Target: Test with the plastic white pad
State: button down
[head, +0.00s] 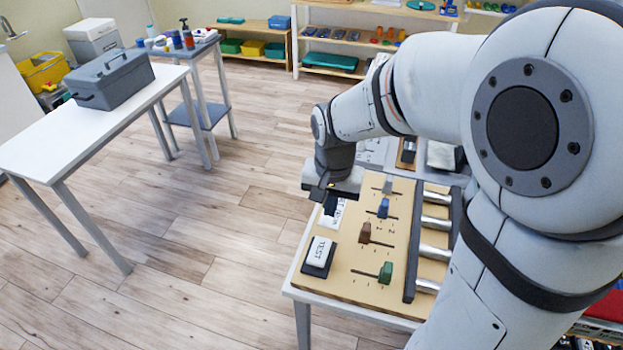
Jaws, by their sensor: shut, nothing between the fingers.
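The white plastic pad (320,250), marked TEST, sits on a dark base near the left edge of a wooden board (345,283) on a table. My gripper (329,207) points down over the board, behind the pad in the picture and apart from it. Its fingers are shut and empty. A white label (336,214) with dark letters lies beside the fingers and is partly hidden by them.
The board carries blue (383,207), brown (364,232) and green (385,272) sliders in slots. Several metal rollers (433,224) lie in a dark rack to the right. A white table (95,128) with a grey toolbox (110,78) stands left. The floor between is clear.

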aim_at(318, 249)
jog(key=shift+w+a+f+m, duration=0.15)
jog(key=shift+w+a+f, duration=0.15)
jog(key=shift+a, duration=0.25)
jog(key=shift+w+a+f+m, duration=0.15)
jog(key=shift+w+a, duration=0.1)
jog(key=shift+a, duration=0.25)
notch_tip(318, 249, down, 14)
jog(key=shift+p, duration=1.1)
